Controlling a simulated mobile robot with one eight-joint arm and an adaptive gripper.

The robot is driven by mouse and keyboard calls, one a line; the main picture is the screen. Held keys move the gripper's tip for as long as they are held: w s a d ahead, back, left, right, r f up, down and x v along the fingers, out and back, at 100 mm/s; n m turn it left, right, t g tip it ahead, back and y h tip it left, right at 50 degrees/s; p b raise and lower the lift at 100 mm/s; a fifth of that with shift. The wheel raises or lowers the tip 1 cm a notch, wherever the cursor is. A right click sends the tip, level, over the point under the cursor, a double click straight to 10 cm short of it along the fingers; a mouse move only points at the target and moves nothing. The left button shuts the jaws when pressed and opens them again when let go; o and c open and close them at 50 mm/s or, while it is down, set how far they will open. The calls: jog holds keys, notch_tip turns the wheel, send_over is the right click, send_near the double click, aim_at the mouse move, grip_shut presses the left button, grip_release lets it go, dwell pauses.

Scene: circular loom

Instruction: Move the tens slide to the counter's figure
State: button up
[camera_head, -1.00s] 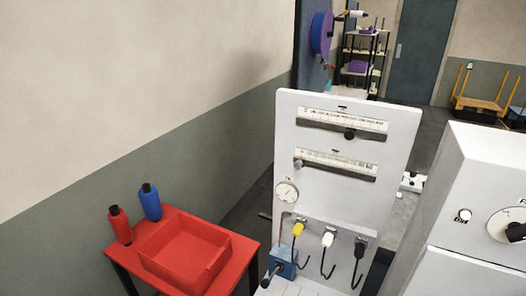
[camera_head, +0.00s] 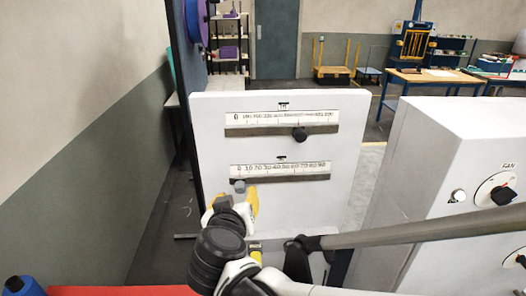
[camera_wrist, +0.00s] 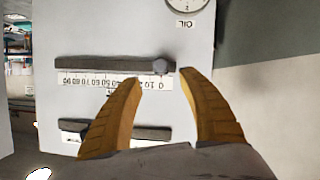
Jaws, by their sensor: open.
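The tens slide is the lower slot on the white panel (camera_head: 210,120), under a scale printed in tens. Its grey knob (camera_head: 239,186) sits at the left end, by the 0. The wrist view is upside down; there the knob (camera_wrist: 160,66) is at the right end of its slot. My gripper (camera_wrist: 160,78) is open, its yellow fingertips on either side of the knob's position. Whether they touch it I cannot tell. In the head view my gripper (camera_head: 235,203) is just below the knob. No counter figure is readable.
Above is another slide with a black knob (camera_head: 300,134) right of its middle. A gauge (camera_wrist: 186,8) labelled OIL is near the tens slide. A white cabinet with a FAN dial (camera_head: 495,190) stands to the right. A red surface (camera_head: 120,291) and blue bobbin (camera_head: 22,287) are at lower left.

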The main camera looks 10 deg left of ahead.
aim_at(239, 188)
jog(key=x, duration=0.8)
jog(key=shift+a+b, duration=0.15)
jog(key=shift+b, duration=0.2)
